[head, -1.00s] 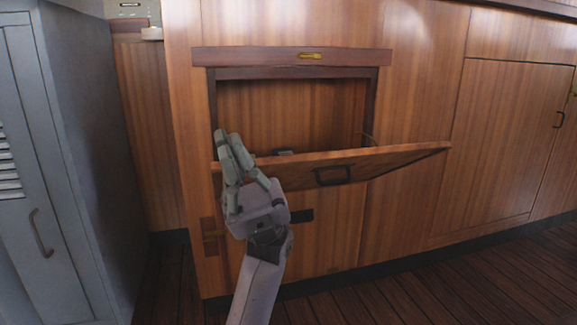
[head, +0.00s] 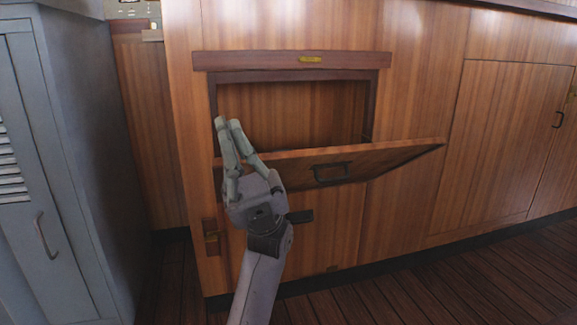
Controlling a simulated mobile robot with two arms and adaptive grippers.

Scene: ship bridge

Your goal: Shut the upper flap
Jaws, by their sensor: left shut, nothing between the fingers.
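The upper flap (head: 385,157) is a wooden panel with a dark handle (head: 331,173), hinged along its lower side. It hangs partly open, tilted outward from the upper opening (head: 290,112) in the wooden cabinet. My left gripper (head: 229,120) is shut and empty. It points up at the flap's left end, with its fingers overlapping the opening's left edge in the view. I cannot tell whether it touches the flap. The gripper and wrist hide the flap's left end. My right gripper is not in view.
A wooden rail with a brass catch (head: 310,59) runs above the opening. A closed panel with a dark handle (head: 302,216) is below the flap. A grey locker (head: 85,150) stands at the left. The plank floor at the right is clear.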

